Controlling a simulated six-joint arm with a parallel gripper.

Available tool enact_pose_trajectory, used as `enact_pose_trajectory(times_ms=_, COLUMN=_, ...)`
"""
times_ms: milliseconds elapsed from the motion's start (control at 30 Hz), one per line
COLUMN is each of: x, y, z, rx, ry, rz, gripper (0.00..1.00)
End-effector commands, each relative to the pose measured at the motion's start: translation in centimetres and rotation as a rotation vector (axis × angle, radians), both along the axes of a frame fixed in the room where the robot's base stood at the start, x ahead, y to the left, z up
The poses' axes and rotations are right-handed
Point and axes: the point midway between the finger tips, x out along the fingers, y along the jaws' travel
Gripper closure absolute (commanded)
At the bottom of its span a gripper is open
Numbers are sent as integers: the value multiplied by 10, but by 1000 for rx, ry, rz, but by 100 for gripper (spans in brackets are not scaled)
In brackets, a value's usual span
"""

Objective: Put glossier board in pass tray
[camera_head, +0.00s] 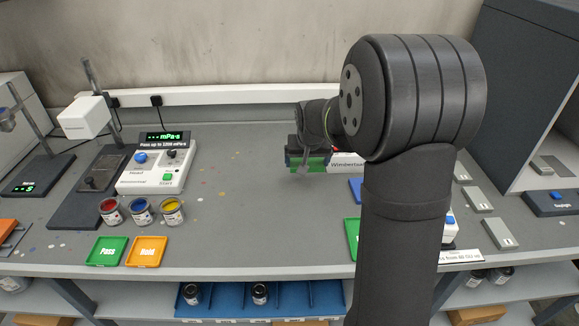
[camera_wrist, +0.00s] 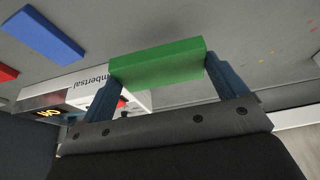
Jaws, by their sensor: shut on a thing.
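My gripper (camera_wrist: 158,75) is shut on a green board (camera_wrist: 157,62), its two blue fingers at the board's ends. In the head view my gripper (camera_head: 306,158) and the green board (camera_head: 314,165) are in front of a white instrument, partly hidden by my arm. A blue board (camera_wrist: 45,32) lies on the bench in the wrist view; a blue piece (camera_head: 356,190) shows beside my arm in the head view. A green tray marked Pass (camera_head: 107,251) sits front left. Another green edge (camera_head: 351,230) shows beside my arm, mostly hidden; I cannot tell what it is.
An orange Hold tray (camera_head: 147,252) sits right of the Pass tray. Three paint cans (camera_head: 141,211) stand behind them, before a white viscosity meter (camera_head: 157,172). Grey blocks (camera_head: 479,200) lie right of my arm. A red piece (camera_wrist: 6,73) shows in the wrist view. The bench middle is clear.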

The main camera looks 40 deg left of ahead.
Motion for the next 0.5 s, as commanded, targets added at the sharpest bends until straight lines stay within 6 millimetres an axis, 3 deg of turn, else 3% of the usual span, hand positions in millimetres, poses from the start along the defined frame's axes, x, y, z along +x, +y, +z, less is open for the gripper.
enact_pose_trajectory(times_ms=200, x=14, y=-30, z=20, rx=1, ry=-1, rz=-2, gripper=36)
enact_pose_trajectory(times_ms=500, x=18, y=-41, z=25, rx=-1, ry=2, rz=-3, gripper=36)
